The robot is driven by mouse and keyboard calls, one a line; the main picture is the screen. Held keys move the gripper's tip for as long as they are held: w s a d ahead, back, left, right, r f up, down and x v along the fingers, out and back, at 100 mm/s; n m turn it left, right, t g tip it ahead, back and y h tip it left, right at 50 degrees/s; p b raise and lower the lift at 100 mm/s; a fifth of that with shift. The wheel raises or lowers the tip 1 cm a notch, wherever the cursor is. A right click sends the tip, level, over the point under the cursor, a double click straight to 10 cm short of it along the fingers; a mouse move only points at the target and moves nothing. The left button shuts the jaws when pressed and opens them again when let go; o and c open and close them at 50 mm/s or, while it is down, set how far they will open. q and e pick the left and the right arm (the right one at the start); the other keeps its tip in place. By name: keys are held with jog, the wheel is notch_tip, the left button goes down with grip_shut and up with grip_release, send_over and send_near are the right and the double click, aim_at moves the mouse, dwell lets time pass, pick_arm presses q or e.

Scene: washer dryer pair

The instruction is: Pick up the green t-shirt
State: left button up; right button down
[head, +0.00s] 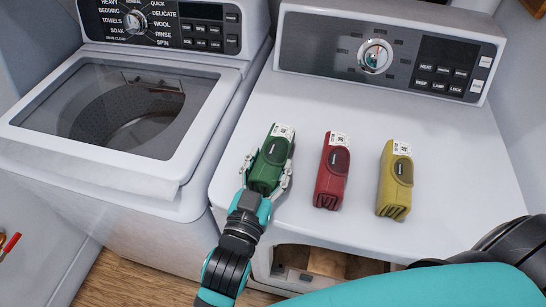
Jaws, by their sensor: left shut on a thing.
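The green t-shirt (271,152) is a boxy, folded-looking green bundle with a white tag at its far end. It is on the white top of the right-hand machine, near its left front edge. My left gripper (267,174) comes from the front, with one finger on each side of the green t-shirt, and is shut on it. I cannot tell whether the t-shirt is clear of the surface. My right gripper is not in view; only part of my right arm crosses the lower right.
A similar red bundle (331,178) and a yellow bundle (395,186) lie to the right on the dryer top (440,150). The washer (120,105) with its closed glass lid stands at left. The dryer's front opening (325,262) shows below. The dryer top behind the bundles is clear.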

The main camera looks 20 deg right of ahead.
aim_at(269, 160)
pick_arm(q)
jog(key=shift+r+p, duration=0.4)
notch_tip(269, 160, up, 3)
jog(key=p, duration=0.4)
jog(key=shift+r, duration=0.1)
jog(key=s+a+r+p, duration=0.1)
jog(key=s+a+p, duration=0.3)
jog(key=s, duration=1.1)
jog(key=w+a+n+t+y, duration=0.1)
jog(key=w+a+n+y, duration=0.1)
jog(key=a, duration=0.7)
jog(key=w+a+r+n+t+y, duration=0.1)
jog(key=w+a+n+y, duration=0.2)
jog(key=a, duration=0.6)
jog(key=w+a+r+n+t+y, duration=0.1)
jog(key=w+a+n+y, duration=0.1)
jog(key=w+a+y, duration=0.4)
jog(key=a, duration=0.3)
jog(key=shift+w+a+n+t+b, duration=0.25)
jog(key=shift+w+n+t+b, duration=0.05)
jog(key=shift+t+b, duration=0.1)
